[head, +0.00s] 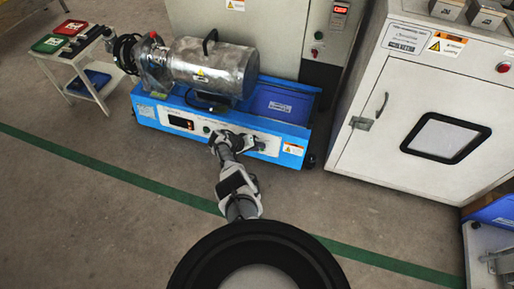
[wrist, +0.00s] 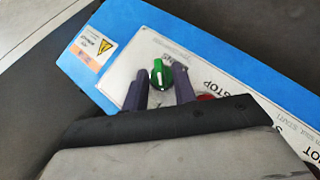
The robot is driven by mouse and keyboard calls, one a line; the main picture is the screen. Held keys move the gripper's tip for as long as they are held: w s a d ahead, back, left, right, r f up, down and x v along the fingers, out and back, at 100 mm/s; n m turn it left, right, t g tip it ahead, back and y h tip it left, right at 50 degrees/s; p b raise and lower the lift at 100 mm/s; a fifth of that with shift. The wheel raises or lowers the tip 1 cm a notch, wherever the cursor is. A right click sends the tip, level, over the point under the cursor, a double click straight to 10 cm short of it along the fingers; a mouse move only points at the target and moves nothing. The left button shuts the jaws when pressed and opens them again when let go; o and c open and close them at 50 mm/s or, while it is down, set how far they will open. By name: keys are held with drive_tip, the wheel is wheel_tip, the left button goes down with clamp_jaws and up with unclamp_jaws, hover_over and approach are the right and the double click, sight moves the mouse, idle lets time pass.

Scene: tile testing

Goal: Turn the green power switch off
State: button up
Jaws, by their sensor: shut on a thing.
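The green power switch (wrist: 161,74) is a round knob with a raised grip and a white mark, on the white label panel of the blue machine (head: 291,150). In the wrist view my gripper (wrist: 160,88) has one dark finger on each side of the knob, shut on it. In the head view my gripper (head: 231,138) is at the machine's front panel, and it hides the switch there.
A metal cylinder (head: 205,66) lies on top of the blue machine. A white cabinet (head: 370,152) stands to the right. A small table (head: 102,92) with green and red boxes is at the left. The floor in front is clear.

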drive_tip(key=o, duration=0.6)
drive_tip(key=shift+d, duration=0.1)
drive_tip(key=shift+r, duration=0.1)
drive_tip(key=p+v, duration=0.6)
drive_tip(key=v, duration=0.7)
drive_tip(key=shift+s+a+r, duration=0.1)
drive_tip(key=shift+a+r, duration=0.05)
drive_tip(key=shift+a, duration=0.2)
